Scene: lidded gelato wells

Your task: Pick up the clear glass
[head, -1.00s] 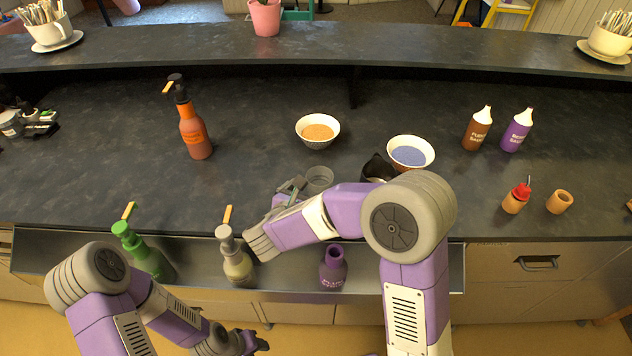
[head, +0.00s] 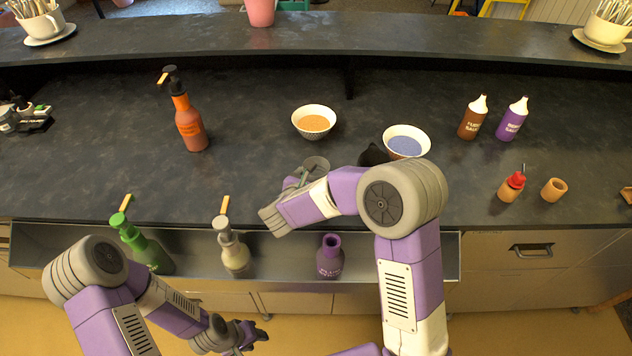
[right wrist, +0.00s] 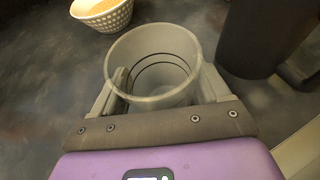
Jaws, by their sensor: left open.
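The clear glass (head: 317,164) stands on the dark counter, its lower part hidden by my right gripper (head: 304,176). In the right wrist view the glass (right wrist: 152,62) sits between the two fingers of my right gripper (right wrist: 160,88), one on each side and close to its wall. I cannot tell whether the fingers press on it. My left gripper (head: 262,336) is open and empty, low in the head view in front of the counter.
A bowl with orange contents (head: 314,121) stands behind the glass. A black container (head: 372,155) and a bowl with blue contents (head: 406,141) are to its right. Pump bottles (head: 236,254) and a purple bottle (head: 329,258) stand in the front rail. The counter left of the glass is clear.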

